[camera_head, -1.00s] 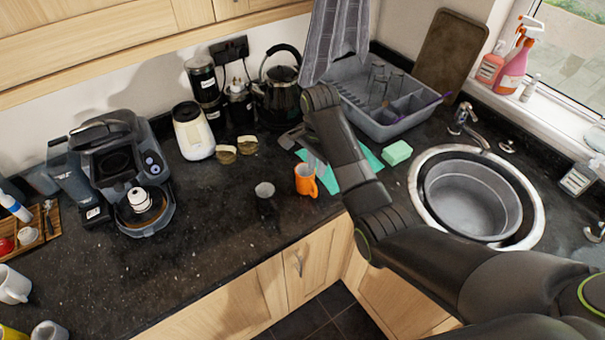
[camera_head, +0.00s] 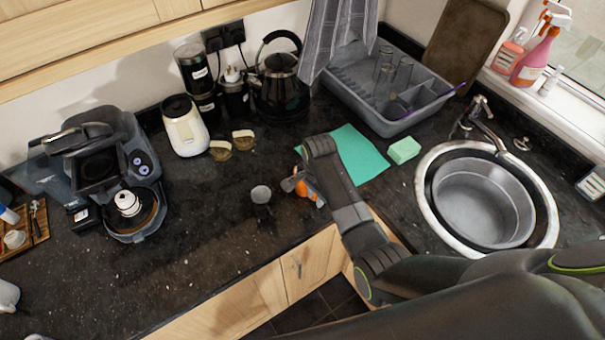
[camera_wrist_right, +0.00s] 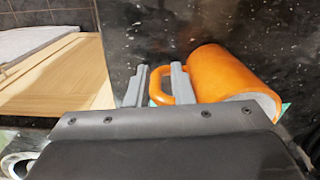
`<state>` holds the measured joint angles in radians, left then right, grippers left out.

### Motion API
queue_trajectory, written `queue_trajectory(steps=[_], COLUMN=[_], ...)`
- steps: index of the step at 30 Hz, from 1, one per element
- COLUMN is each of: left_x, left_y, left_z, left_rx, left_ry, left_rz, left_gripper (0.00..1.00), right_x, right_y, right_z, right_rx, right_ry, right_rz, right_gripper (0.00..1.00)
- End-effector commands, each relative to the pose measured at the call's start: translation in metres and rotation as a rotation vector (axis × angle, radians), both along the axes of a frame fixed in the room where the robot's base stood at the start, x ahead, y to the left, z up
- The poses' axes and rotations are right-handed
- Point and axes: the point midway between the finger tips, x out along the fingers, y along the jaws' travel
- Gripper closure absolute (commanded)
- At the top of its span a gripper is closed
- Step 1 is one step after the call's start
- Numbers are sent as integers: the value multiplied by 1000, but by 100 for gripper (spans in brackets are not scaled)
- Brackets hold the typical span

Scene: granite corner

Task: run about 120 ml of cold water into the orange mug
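The orange mug (camera_head: 303,190) stands on the dark counter, mostly hidden behind my right gripper (camera_head: 291,184) in the head view. In the right wrist view the mug (camera_wrist_right: 236,74) lies to the right of my right gripper (camera_wrist_right: 158,86). Its handle (camera_wrist_right: 158,84) shows between the two grey fingers, which are apart. I cannot tell whether a finger touches the handle. The tap (camera_head: 485,118) stands behind the round sink (camera_head: 427,205), which holds a grey basin (camera_head: 485,205). My left gripper is not in view.
A teal cloth (camera_head: 357,155) and a green sponge (camera_head: 404,150) lie between mug and sink. The dish rack (camera_head: 400,122) and kettle (camera_head: 279,90) stand behind. The counter's front edge is close.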

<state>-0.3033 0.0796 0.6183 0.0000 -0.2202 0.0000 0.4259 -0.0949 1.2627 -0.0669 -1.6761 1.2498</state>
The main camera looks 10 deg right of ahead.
Motion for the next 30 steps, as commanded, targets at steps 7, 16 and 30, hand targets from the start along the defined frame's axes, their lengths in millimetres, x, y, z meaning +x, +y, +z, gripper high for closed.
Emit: queue_trajectory(steps=[7, 16, 30], left_x=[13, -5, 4], left_y=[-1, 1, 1], left_z=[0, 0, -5], left_rx=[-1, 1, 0], left_ry=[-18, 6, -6], left_rz=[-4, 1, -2], left_gripper=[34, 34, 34], right_x=[-1, -1, 0], right_y=[1, 0, 0], right_z=[-1, -1, 13], right_rx=[1, 1, 1], right_ry=[0, 0, -5], right_rz=[0, 0, 0], right_gripper=[79, 100, 100])
